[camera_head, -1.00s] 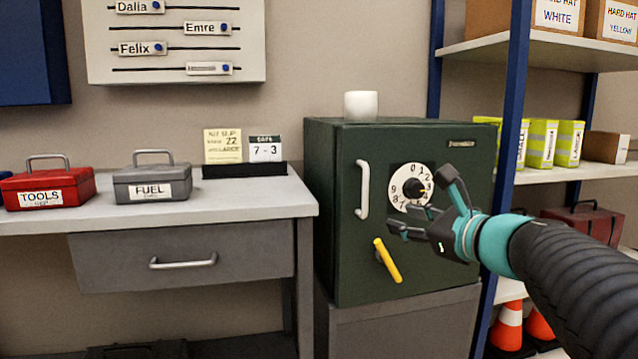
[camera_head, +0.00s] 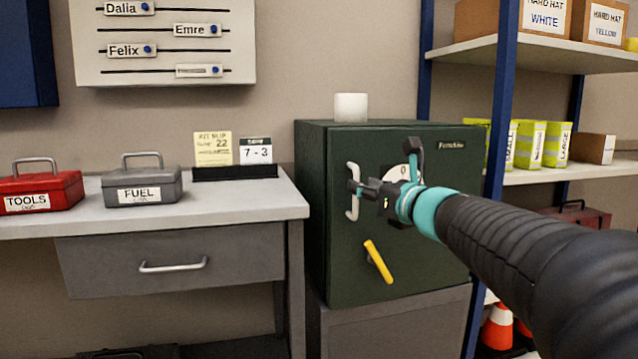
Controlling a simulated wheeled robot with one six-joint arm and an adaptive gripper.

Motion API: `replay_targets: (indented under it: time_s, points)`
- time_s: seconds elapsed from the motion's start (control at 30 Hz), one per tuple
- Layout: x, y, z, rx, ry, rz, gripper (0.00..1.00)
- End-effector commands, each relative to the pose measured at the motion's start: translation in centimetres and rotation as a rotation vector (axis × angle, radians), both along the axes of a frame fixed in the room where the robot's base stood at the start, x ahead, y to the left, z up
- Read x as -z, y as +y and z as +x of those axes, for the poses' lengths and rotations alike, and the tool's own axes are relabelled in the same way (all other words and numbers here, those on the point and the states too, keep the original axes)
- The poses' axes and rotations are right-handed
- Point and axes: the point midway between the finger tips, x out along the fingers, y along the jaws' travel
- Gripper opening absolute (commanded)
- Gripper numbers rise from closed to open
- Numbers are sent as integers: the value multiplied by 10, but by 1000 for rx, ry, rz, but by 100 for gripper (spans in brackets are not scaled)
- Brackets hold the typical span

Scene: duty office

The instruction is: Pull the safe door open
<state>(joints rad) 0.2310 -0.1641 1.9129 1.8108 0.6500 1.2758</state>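The dark green safe (camera_head: 316,230) stands on a grey base, and its door looks shut. The white pull handle (camera_head: 352,212) is upright on the left side of the door. The yellow lever (camera_head: 378,262) slants below it, lower end to the right. The white dial (camera_head: 394,173) is mostly hidden behind my gripper. My gripper (camera_head: 385,170) is open in front of the door, with one finger raised near the dial and another reaching left across the pull handle. I cannot tell whether that finger touches the handle. Nothing shows between the fingers.
A desk (camera_head: 240,205) to the left carries a red toolbox (camera_head: 40,190), a grey FUEL box (camera_head: 142,186) and a card stand (camera_head: 235,172). A white cup (camera_head: 351,107) sits on the safe. A blue-post shelf (camera_head: 497,110) stands close on the right.

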Motion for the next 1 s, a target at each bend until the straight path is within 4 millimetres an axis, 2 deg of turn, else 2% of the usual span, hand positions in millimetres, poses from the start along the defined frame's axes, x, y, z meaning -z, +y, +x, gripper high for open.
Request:
replay_targets:
  time_s: [0.1,0.3,0.67,0.83,1.0]
  points:
    - [1,8,17,-3,2,0,39]
    - [1,15,34,-1,1,0,39]
    - [0,16,37,0,1,-1,39]
    - [0,16,37,0,1,-1,0]
    - [0,16,37,0,1,-1,0]
